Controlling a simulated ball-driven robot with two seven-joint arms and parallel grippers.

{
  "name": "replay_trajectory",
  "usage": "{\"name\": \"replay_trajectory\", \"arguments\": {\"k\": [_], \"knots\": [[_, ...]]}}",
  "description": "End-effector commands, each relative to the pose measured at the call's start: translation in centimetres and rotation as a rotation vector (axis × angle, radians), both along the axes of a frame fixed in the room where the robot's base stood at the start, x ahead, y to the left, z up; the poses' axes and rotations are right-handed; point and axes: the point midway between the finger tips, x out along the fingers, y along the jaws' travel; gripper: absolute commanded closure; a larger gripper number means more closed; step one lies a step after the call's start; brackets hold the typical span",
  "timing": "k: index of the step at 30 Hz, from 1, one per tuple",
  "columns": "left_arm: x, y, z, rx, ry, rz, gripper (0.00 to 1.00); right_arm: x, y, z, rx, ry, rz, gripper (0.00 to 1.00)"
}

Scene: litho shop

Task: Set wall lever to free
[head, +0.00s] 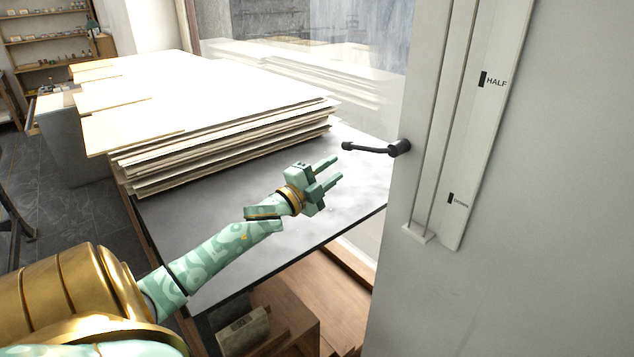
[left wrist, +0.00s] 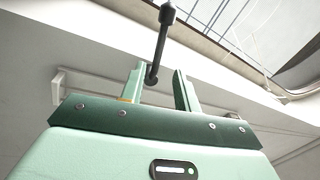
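The wall lever (head: 372,150) is a thin black bar with a round hub on the pale wall edge. In the head view it points left, nearly level, its small knob at the free end. My left gripper (head: 337,168) is open, its two green fingers just below that knob. In the left wrist view the lever (left wrist: 161,42) comes down from the top, and its knob appears between the spread fingers of my left gripper (left wrist: 159,71). I cannot tell whether they touch. No marking reading "free" shows. My right gripper is not in view.
A pale strip (head: 476,130) on the wall bears "HALF" and a smaller, hard-to-read label. A dark-topped table (head: 222,240) with stacked boards (head: 225,140) lies beneath and beyond my left arm. A window stands behind the lever. The air around the left gripper looks clear.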

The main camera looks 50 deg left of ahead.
Motion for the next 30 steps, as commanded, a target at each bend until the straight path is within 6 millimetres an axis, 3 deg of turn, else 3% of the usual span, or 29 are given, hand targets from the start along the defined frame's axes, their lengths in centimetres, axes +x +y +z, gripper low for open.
{"name": "replay_trajectory", "arguments": {"k": [3, 9, 27, 30], "knots": [[-2.4, 0.0, -0.6, 0.0, 0.003, 0.0, 0.68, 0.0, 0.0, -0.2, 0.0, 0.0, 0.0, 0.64], [-4.3, 0.1, -0.9, 0.0, 0.001, 0.0, 0.68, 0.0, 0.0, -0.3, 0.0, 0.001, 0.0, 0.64], [-4.5, 0.1, -0.9, 0.0, 0.0, 0.001, 0.68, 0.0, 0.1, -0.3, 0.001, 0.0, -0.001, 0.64], [-4.7, -0.6, -2.1, -0.019, 0.034, 0.017, 0.68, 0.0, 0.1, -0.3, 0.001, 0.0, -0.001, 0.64]]}}
